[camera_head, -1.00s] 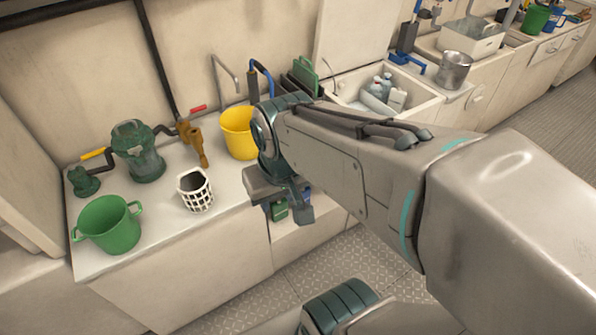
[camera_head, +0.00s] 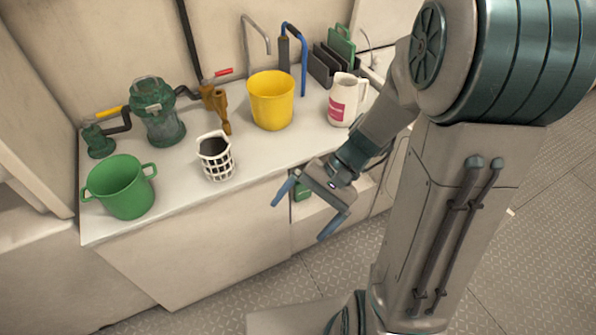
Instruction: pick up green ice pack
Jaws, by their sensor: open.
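A small green block (camera_head: 303,190), which may be the green ice pack, shows below the counter's front edge, in or against the cabinet front. It is partly hidden by my gripper, so I cannot tell how it rests. My gripper (camera_head: 308,209) is open and empty, its fingers spread in front of the cabinet and pointing down and left. The green block appears between the fingers in the picture, but I cannot tell the depth gap. A flat green piece with a handle (camera_head: 341,44) stands in a dark slotted rack (camera_head: 325,66) at the back.
The white counter (camera_head: 185,203) holds a green pot (camera_head: 121,188), a green strainer housing (camera_head: 158,112), a white lattice cup (camera_head: 216,158), a yellow bucket (camera_head: 271,100) and a white jug (camera_head: 344,101). Patterned metal floor (camera_head: 220,312) lies open in front.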

